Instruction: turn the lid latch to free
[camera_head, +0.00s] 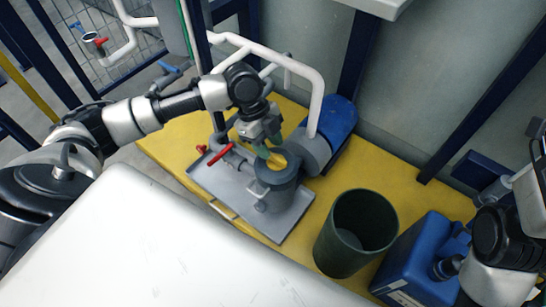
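A grey round housing (276,192) stands on a grey tray, below a white pipe. A yellow ring or lid part (278,160) shows at its top, with a small green piece beside it. A small grey fitting juts from the housing's front side, low down. I cannot tell which part is the lid latch. My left gripper (264,148) points down at the top of the housing, its fingertips close to the green and yellow parts. Whether it touches or grips them is unclear. My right arm shows at the right edge, but its gripper is not visible.
The grey tray (225,190) sits on a yellow platform (408,200). Red-handled valves (219,155) stand left of the housing. A blue motor (337,118) is behind it. A dark green bucket (350,238) and a blue jug (420,255) stand to the right. A white surface fills the lower left.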

